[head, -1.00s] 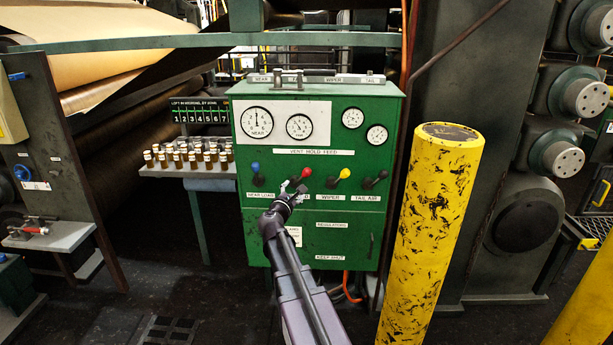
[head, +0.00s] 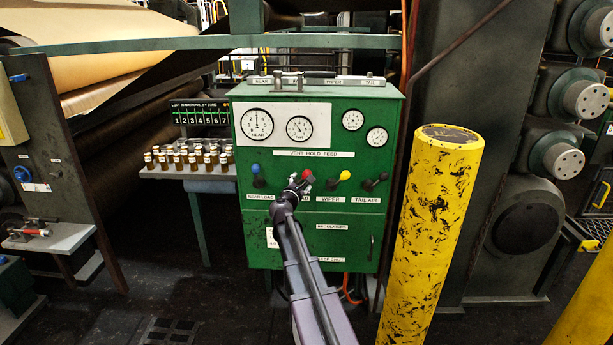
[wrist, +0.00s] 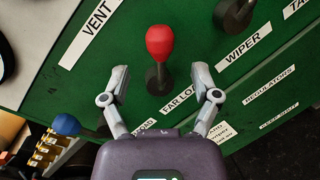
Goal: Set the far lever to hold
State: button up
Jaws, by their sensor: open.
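The far lever has a red knob (wrist: 160,45) on a dark stem, above the partly hidden FAR LOAD label (wrist: 182,97) in the wrist view. In the head view its red knob (head: 306,174) shows just beyond my gripper (head: 299,187). In the wrist view my gripper (wrist: 160,82) is open, its fingers spread on either side of the lever's base, not touching it. The green panel (head: 330,240) carries the label VENT HOLD FEED (head: 306,153) above the levers. The red lever's exact position against that label is hard to tell.
A blue lever (head: 256,170) stands left of the red one; a yellow lever (head: 345,175) and a black lever (head: 382,177) stand right. A yellow bollard (head: 432,240) stands close to the panel's right. Small jars (head: 187,157) sit on a shelf at left.

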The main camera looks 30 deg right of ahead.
aim_at(305, 176)
jog(key=shift+x, duration=3.1)
grip_shut()
